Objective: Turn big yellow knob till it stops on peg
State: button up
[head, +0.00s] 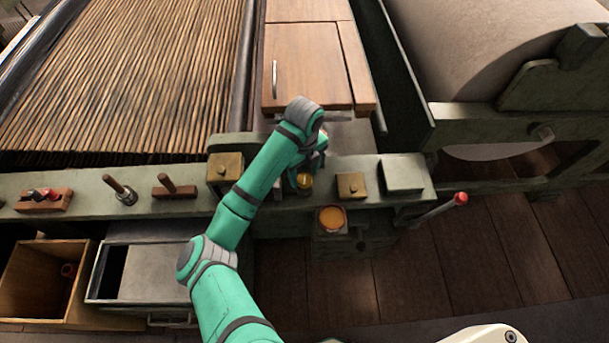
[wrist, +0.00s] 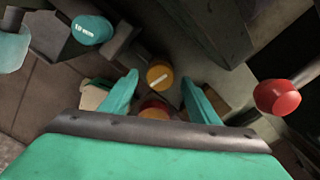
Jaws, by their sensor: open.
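A yellow round knob (wrist: 160,76) with a white line across its face sits between my fingertips in the wrist view. In the head view the yellow knob (head: 304,182) shows just below my gripper (head: 312,160), partly covered by it. My gripper in the wrist view (wrist: 160,79) is open, with one teal finger on each side of the knob and a visible gap to each. I cannot tell how deep the fingers reach around it. The peg that stops the knob cannot be made out.
A round orange-topped thing with a red rim (head: 331,217) is near the ledge's front edge. A brass-coloured block (head: 351,186) and a grey block (head: 402,175) stand to the right. A red-tipped lever (head: 460,198) sticks out further right. A teal knob (wrist: 92,29) shows in the wrist view.

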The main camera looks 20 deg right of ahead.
jog(key=shift+f, duration=0.9)
jog(key=c, duration=1)
jog(key=shift+c, duration=0.2)
